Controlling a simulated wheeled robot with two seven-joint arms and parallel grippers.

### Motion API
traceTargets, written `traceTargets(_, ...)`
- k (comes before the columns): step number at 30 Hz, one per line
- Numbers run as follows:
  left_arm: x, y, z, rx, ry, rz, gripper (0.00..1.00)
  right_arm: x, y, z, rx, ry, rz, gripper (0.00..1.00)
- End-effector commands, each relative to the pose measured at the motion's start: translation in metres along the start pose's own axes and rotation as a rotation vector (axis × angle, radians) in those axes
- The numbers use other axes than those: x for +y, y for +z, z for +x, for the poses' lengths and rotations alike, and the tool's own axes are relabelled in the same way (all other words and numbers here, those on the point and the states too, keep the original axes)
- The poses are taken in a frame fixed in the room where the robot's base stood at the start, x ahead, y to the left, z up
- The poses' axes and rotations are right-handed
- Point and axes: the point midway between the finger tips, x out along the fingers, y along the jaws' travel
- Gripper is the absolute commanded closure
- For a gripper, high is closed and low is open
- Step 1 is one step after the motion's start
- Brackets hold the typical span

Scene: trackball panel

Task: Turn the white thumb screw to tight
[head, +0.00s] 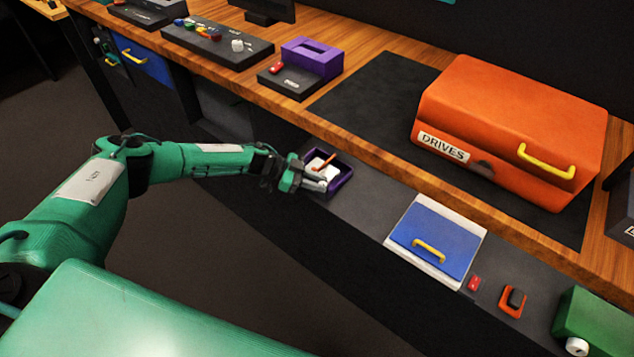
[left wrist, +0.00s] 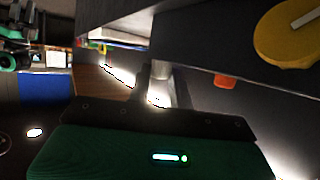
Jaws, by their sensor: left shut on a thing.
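My left gripper (head: 316,182) reaches the front of a small purple-rimmed box (head: 343,183) on the dark front panel. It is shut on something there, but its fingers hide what. A pale piece (head: 318,168) with an orange-red stick shows inside the box. In the left wrist view my fingers (left wrist: 163,88) meet a dark edge, and the held thing is not clear. A white knob (head: 577,346) sits on the green box at the lower right. Another white knob (head: 237,45) sits on a black panel on the desk. Which is the thumb screw, I cannot tell. My right gripper is not seen.
An orange DRIVES case (head: 510,120) with a yellow handle stands on the wooden desk. A blue lid (head: 438,238), a red button (head: 474,283) and a black switch (head: 513,300) lie right of the gripper. A yellow disc (left wrist: 290,35) shows in the left wrist view.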

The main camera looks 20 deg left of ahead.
Motion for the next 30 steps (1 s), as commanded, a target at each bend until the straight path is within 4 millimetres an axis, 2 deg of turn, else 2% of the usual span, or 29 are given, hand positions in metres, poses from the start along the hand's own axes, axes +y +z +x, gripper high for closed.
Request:
traceTargets(4,-0.001,-0.002,0.001,0.004,-0.002,0.001,1.00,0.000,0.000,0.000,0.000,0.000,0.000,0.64)
traceTargets(5,-0.001,-0.002,0.001,0.004,-0.002,0.001,0.77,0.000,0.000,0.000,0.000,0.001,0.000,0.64)
traceTargets(8,-0.001,-0.002,0.001,0.003,-0.002,0.001,0.57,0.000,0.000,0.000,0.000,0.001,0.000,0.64)
traceTargets(16,0.000,-0.001,0.000,0.002,-0.001,0.000,0.57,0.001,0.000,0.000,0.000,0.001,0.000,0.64)
traceTargets(20,-0.001,0.000,-0.008,0.001,-0.003,0.000,0.57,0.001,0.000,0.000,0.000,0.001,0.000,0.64)
traceTargets(23,-0.001,0.000,-0.023,0.000,-0.004,0.000,0.57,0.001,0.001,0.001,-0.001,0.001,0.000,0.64)
traceTargets(30,-0.001,0.000,-0.078,0.001,-0.004,0.000,0.57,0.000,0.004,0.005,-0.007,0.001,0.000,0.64)
